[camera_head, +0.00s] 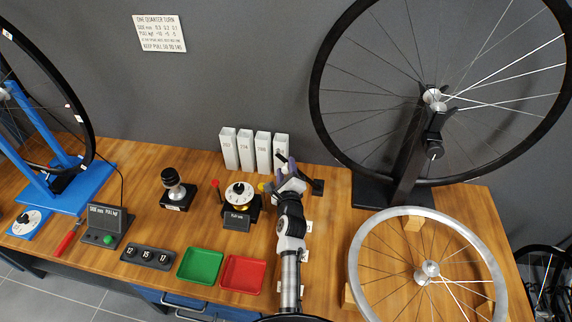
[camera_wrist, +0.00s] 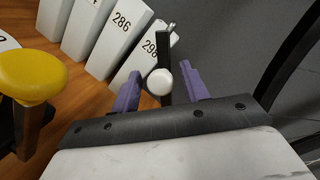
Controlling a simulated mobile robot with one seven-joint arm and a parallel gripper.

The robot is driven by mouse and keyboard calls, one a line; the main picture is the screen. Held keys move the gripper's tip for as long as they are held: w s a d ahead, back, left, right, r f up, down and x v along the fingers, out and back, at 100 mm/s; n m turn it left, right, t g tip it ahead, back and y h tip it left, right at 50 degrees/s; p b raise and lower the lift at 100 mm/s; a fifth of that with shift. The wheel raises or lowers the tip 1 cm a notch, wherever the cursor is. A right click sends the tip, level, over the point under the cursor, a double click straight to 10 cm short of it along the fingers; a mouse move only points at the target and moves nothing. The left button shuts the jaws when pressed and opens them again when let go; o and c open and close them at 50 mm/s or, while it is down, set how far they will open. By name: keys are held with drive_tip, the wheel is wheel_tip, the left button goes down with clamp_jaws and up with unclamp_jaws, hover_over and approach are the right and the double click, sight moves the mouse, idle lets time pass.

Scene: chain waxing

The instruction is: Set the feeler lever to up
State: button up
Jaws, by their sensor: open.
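A white ball knob (camera_wrist: 158,82) on a black arm (camera_wrist: 165,50) with a small silver tip shows in the wrist view; it looks like the feeler lever, and the knob faces me. My gripper (camera_wrist: 161,76) is open, with one purple finger on each side of the knob. I cannot tell whether either finger touches it. In the head view my gripper (camera_head: 282,174) is at the back of the bench, right of the dial device (camera_head: 239,190), and largely hides the lever. Whether the lever is up or down is not clear.
A yellow knob (camera_wrist: 32,76) stands close on the left in the wrist view. White numbered blocks (camera_head: 262,152) stand just behind the gripper. The black wheel stand (camera_head: 408,160) is to the right. Green (camera_head: 200,266) and red (camera_head: 243,275) trays lie in front.

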drive_tip(key=shift+c, duration=0.5)
clamp_jaws()
drive_tip(key=shift+d+r+m, duration=0.35)
drive_tip(key=shift+d+m, duration=0.1)
drive_tip(key=shift+m, duration=0.05)
drive_tip(key=s+d+r+m+t+h+b, duration=0.1)
drive_tip(key=d+r+m+t+b, duration=0.1)
drive_tip(key=d+m, duration=0.6)
drive_tip(key=shift+d+r+m+b, duration=0.4)
drive_tip(key=shift+d+r+b, duration=0.2)
drive_tip(key=shift+d+r, duration=0.3)
drive_tip(key=shift+s, duration=0.1)
drive_tip(key=shift+o, duration=0.5)
unclamp_jaws()
